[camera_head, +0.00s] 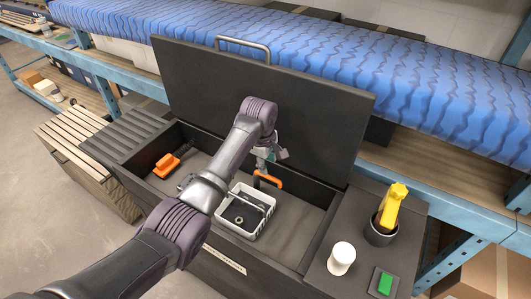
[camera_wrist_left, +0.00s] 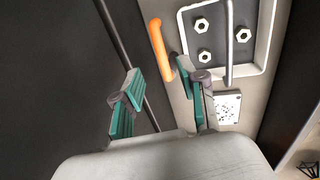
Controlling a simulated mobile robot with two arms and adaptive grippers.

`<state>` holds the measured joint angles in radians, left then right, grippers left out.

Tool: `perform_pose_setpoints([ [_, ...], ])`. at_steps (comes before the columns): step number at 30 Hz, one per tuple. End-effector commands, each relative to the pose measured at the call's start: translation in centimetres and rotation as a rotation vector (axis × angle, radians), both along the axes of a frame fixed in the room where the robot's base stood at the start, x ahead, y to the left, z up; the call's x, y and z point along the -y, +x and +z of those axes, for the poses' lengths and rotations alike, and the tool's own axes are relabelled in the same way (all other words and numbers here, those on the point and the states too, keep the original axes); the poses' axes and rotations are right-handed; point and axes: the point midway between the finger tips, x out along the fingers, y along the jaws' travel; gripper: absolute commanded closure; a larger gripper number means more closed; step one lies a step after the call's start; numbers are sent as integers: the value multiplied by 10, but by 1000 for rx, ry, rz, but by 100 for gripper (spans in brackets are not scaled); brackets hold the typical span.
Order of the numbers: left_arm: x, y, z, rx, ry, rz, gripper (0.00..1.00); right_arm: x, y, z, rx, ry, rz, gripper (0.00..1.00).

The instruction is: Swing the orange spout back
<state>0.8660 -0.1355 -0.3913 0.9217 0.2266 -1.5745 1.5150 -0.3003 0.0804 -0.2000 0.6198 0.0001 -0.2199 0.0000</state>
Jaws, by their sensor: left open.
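The orange spout (camera_head: 268,178) is a bent bar at the back edge of a white basket-like unit (camera_head: 233,228) inside an open dark chest. It also shows in the left wrist view (camera_wrist_left: 157,45), upper middle, its lower end close to my right-hand finger. My left gripper (camera_head: 265,160) hangs just above and behind the spout, largely hidden by my own arm in the head view. In the left wrist view my left gripper (camera_wrist_left: 158,72) is open, with teal finger pads and nothing clearly between them. I cannot tell whether it touches the spout. My right gripper is out of view.
The raised black lid (camera_head: 255,90) stands behind my arm. An orange tool (camera_head: 166,165) lies in the chest's left part. On the right ledge are a white cylinder (camera_head: 341,258), a dark cup (camera_head: 378,234) with a yellow object (camera_head: 392,207), and a green button (camera_head: 384,284).

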Motion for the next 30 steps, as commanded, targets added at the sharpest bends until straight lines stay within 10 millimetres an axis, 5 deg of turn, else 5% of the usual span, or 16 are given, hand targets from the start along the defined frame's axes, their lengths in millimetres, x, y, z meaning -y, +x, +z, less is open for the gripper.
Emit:
perform_pose_setpoints([
  [9, -4, -7, 44, 0, -1, 1, 59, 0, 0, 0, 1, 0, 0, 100],
  [30, -4, -8, 48, -1, -1, 1, 59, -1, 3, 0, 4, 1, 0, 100],
])
